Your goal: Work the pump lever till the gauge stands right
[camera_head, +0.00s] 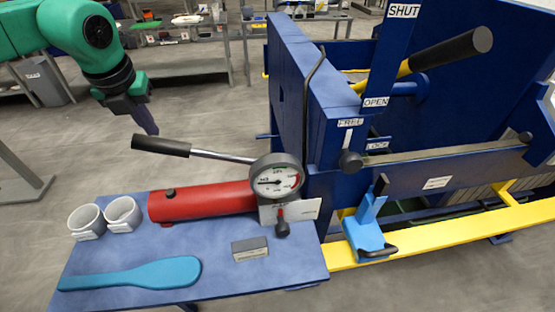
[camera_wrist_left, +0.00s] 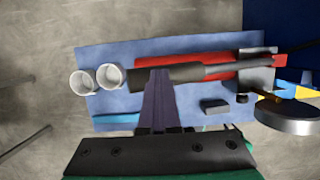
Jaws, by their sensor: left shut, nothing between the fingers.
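The pump lever (camera_head: 222,155) has a black grip (camera_head: 160,146) and a steel rod. It slopes slightly down to the right toward the gauge, above the red pump cylinder (camera_head: 202,202). The round white gauge (camera_head: 275,181) has a dark rim; its needle points left, and its small figures are hard to read. My left gripper (camera_head: 153,131) is shut and empty, pointing down at the black grip. In the left wrist view the closed fingers (camera_wrist_left: 160,75) overlap the grip (camera_wrist_left: 150,76); whether they touch it I cannot tell. My right gripper is not in view.
The blue table (camera_head: 230,278) holds two white cups (camera_head: 122,214), a turquoise paddle (camera_head: 150,275) and a small grey block (camera_head: 250,248). The blue press (camera_head: 290,100) stands at the right, with a black-gripped lever (camera_head: 450,50) and a yellow rail (camera_head: 440,234). Floor left of the table is clear.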

